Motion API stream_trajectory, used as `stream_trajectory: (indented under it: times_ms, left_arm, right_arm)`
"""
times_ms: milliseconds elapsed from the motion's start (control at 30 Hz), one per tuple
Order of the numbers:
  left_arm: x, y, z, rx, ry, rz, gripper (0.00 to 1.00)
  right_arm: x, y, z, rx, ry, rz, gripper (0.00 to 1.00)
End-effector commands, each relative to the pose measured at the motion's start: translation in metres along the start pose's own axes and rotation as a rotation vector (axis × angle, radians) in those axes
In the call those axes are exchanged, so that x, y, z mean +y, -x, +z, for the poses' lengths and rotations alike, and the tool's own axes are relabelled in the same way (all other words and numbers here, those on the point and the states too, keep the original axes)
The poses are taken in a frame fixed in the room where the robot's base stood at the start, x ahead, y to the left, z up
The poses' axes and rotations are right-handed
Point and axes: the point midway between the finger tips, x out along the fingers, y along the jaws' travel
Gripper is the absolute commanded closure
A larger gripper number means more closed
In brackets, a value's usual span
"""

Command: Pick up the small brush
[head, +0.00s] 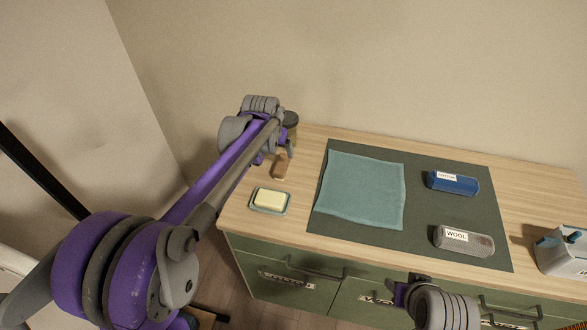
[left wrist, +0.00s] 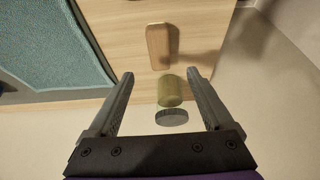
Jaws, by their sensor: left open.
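The small brush (head: 281,166) appears as a brown, rounded wooden block on the left part of the wooden counter. It also shows in the left wrist view (left wrist: 158,46), ahead of the fingertips; no bristles can be made out. My left gripper (left wrist: 160,75) is open, its two fingers apart with nothing clamped between them. In the head view it is partly hidden by its own arm, close to the brush and a jar. Part of my right arm shows at the bottom of the head view; its jaws cannot be made out.
A grey-lidded jar (left wrist: 171,92) stands near the left fingers. A soap dish (head: 270,201) sits in front of the brush. A teal cloth (head: 362,188), a blue COTTON item (head: 455,184) and a grey WOOL item (head: 465,242) lie on a dark mat (head: 422,215). A caddy (head: 562,252) stands far right.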

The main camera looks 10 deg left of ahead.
Motion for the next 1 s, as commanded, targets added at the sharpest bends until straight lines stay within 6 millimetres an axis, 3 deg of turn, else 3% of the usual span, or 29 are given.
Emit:
stream_trajectory:
  times_ms: [300,567,800,1000]
  left_arm:
    - [0.000,-0.046,-0.002,-0.001,-0.001,0.000,0.15]
    - [0.001,-0.068,-0.001,0.000,-0.001,0.000,0.15]
    - [0.003,-0.102,0.000,0.000,-0.001,0.000,0.15]
    - [0.003,-0.109,0.001,0.000,-0.001,0.000,0.15]
  right_arm:
    - [0.000,-0.001,0.001,-0.001,0.000,0.000,0.50]
    - [0.000,0.000,0.000,0.000,0.000,0.000,0.50]
    - [0.000,0.003,-0.003,0.003,0.000,0.000,0.50]
    - [0.000,0.003,-0.003,0.003,0.000,0.000,0.50]
